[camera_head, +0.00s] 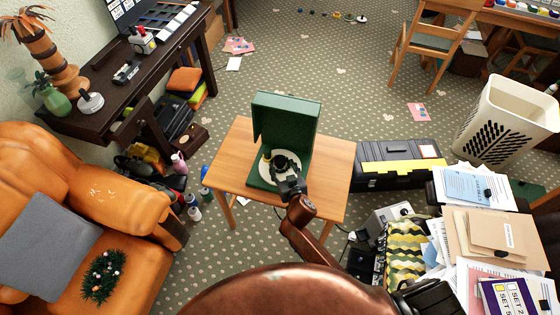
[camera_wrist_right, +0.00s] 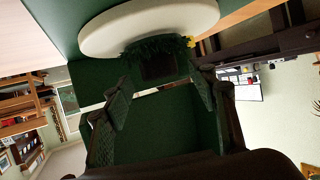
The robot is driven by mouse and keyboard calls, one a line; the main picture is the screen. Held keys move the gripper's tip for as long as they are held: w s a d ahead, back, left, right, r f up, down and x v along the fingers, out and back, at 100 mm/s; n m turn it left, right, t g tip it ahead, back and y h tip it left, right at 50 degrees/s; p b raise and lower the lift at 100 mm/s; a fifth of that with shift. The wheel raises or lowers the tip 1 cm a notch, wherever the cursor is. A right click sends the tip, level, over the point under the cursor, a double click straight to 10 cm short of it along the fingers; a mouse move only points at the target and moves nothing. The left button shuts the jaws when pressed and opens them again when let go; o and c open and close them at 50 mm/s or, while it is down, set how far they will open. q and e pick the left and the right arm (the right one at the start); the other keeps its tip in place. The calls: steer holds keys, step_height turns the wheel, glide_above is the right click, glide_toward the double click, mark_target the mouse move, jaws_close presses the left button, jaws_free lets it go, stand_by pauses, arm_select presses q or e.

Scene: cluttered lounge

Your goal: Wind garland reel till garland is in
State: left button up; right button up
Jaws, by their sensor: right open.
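The garland reel is a green open case (camera_head: 287,124) with a white disc (camera_head: 267,172), standing on a small wooden table. In the wrist view the white disc (camera_wrist_right: 150,28) is at the top, with dark green garland (camera_wrist_right: 150,50) bunched beneath it around a dark block. My right gripper (camera_head: 284,176) is at the reel from the front right and covers part of the disc. In the wrist view the right gripper (camera_wrist_right: 160,92) is open, its fingers apart just short of the dark block. Whether they touch it is unclear. My left gripper is not in view.
The small table (camera_head: 335,165) has bare wood on both sides of the case. A black toolbox (camera_head: 399,170) stands close to its right. An orange armchair (camera_head: 110,190) with a dark green ornamented bunch (camera_head: 103,275) is at left. Papers (camera_head: 480,225) are piled at right.

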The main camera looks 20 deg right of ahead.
steer(key=b+x, duration=0.1)
steer(key=x, duration=0.4)
steer(key=shift+f, duration=0.1)
steer(key=shift+c, duration=0.7)
jaws_close()
